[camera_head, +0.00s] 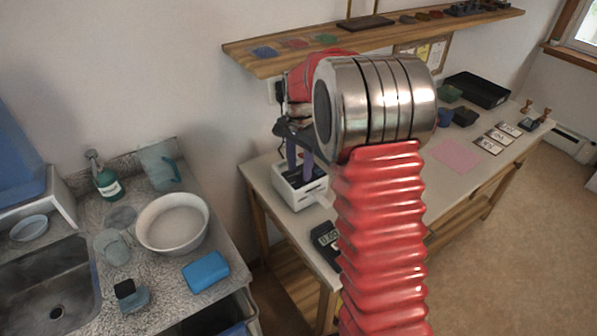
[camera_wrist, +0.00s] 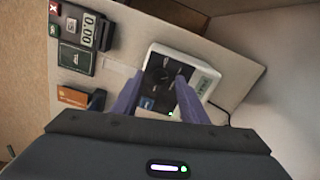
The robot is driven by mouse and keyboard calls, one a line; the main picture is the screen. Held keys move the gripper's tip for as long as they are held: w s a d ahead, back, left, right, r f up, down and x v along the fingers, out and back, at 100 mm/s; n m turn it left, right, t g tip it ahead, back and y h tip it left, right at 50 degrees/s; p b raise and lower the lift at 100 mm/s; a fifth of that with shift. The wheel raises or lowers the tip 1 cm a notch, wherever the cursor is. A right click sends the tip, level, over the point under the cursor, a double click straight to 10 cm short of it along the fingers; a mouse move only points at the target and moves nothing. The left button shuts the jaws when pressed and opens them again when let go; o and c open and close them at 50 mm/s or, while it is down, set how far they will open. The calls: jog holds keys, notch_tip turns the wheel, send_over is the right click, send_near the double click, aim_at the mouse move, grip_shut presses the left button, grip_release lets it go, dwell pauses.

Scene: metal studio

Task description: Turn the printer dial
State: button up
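The printer is a small white box (camera_head: 305,196) on the white table, below my gripper. In the wrist view the white printer (camera_wrist: 206,78) has a black top face with light marks. A dark round dial (camera_wrist: 165,76) seems to sit on that face, its exact outline hard to tell. My gripper (camera_head: 300,165) has two purple fingers pointing down at the printer. In the wrist view my gripper (camera_wrist: 158,84) is open, one finger on each side of the dial area. I cannot tell whether the fingers touch it. My arm hides part of the printer's surroundings in the head view.
A card terminal (camera_head: 326,240) lies in front of the printer; an orange card (camera_wrist: 72,97) lies beside it. A wall shelf (camera_head: 375,38) hangs above the table. A sink counter with a white bowl (camera_head: 173,222) stands left. A black tray (camera_head: 477,90) and small cards lie right.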

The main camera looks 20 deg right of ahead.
jog(key=shift+f, duration=1.05)
jog(key=shift+c, duration=0.6)
grip_shut()
jog(key=shift+a, duration=0.15)
